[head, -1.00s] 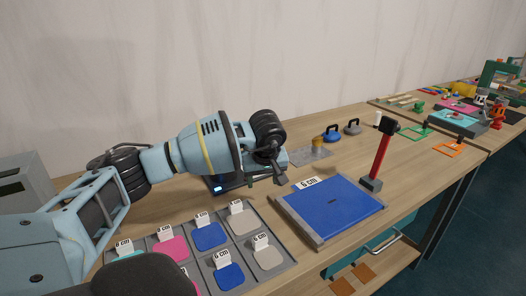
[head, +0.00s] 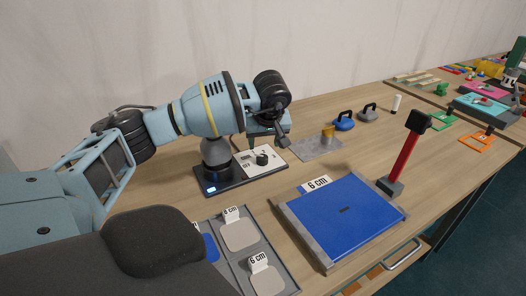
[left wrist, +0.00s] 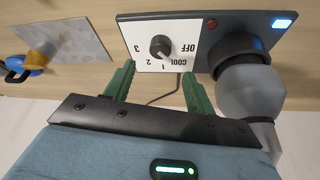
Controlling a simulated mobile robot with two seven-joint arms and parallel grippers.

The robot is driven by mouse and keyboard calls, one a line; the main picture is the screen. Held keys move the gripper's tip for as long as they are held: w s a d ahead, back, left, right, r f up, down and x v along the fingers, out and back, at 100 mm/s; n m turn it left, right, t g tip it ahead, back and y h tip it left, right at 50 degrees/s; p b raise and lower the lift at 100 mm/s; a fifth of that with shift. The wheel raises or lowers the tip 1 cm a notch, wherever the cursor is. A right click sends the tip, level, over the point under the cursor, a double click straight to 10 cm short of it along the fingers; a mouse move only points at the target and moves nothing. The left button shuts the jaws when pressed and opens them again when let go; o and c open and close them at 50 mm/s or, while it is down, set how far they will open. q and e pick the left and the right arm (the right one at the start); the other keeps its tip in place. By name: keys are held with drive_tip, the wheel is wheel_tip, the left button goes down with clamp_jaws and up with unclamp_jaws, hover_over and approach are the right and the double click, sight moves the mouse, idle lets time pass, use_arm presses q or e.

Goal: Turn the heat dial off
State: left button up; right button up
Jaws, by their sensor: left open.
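The heat dial (head: 262,158) is a black knob on a white panel (head: 247,158) of a dark base. In the left wrist view the dial (left wrist: 160,46) has the labels OFF, COOL, 1, 2 and 3 around it; I cannot tell its exact setting. My left gripper (left wrist: 158,82) is open, its two green fingers spread on either side below the dial, apart from the knob. In the head view the left gripper (head: 268,130) hangs just above and behind the dial. My right gripper is not in view.
A grey round device (head: 216,153) stands on the same base. A swatch tray (head: 280,257) lies in front.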

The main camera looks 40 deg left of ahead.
sight(262, 156)
use_arm(q)
drive_tip(key=x, duration=0.7)
drive_tip(key=shift+f, duration=0.4)
drive_tip(key=shift+w, duration=0.1)
drive_tip(key=shift+c, duration=0.4)
drive_tip(key=c, duration=0.9)
